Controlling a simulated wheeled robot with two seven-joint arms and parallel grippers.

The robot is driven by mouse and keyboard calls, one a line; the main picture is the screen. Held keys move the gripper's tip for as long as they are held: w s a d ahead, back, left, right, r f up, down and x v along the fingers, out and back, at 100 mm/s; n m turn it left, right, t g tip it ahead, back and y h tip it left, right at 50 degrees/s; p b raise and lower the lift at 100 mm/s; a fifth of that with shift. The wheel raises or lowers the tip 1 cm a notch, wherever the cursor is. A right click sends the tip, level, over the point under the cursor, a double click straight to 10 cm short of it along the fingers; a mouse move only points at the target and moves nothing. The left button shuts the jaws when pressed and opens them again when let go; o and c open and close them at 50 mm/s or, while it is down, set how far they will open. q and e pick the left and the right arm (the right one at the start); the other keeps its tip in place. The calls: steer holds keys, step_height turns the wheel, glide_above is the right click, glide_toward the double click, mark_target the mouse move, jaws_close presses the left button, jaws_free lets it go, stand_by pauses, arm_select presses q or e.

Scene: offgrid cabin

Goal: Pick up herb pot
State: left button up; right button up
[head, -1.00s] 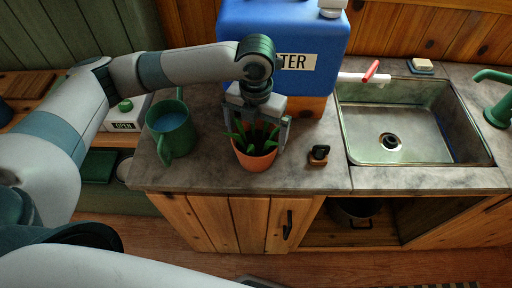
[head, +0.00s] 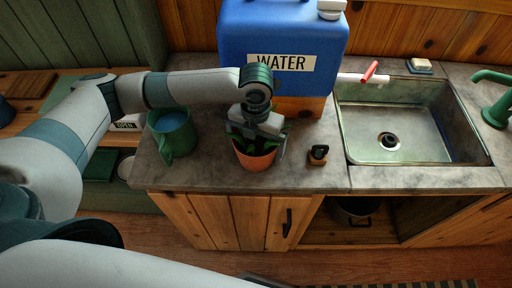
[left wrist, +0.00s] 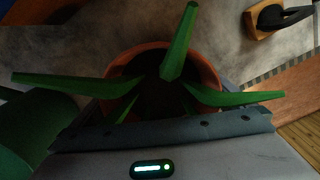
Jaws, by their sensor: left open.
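The herb pot (head: 255,160) is a terracotta pot with green leaves, standing upright near the front edge of the grey counter. My left gripper (head: 257,142) is directly above it, pointing down, with its open fingers around the upper part of the pot and its leaves. In the left wrist view the herb pot (left wrist: 212,80) shows its rim, dark soil and long leaves close below the gripper. The gripper hides part of the rim in that view. I cannot tell whether the fingers touch the pot. My right gripper is not in view.
A green mug (head: 172,136) stands close to the left of the pot. A blue water container (head: 282,40) stands behind on a wooden block. A small dark item on a wooden stand (head: 318,154) is to the right, before the sink (head: 395,120).

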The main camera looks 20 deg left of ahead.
mark_target(256, 145)
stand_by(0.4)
arm_select(q)
steer(key=c, duration=1.2)
steer(key=shift+w+r+b, duration=0.1)
steer(key=shift+r+b, duration=0.25)
steer(key=shift+r, duration=0.55)
step_height(256, 145, up, 8)
steer(key=shift+r+b, duration=0.15)
steer(key=shift+b, duration=0.85)
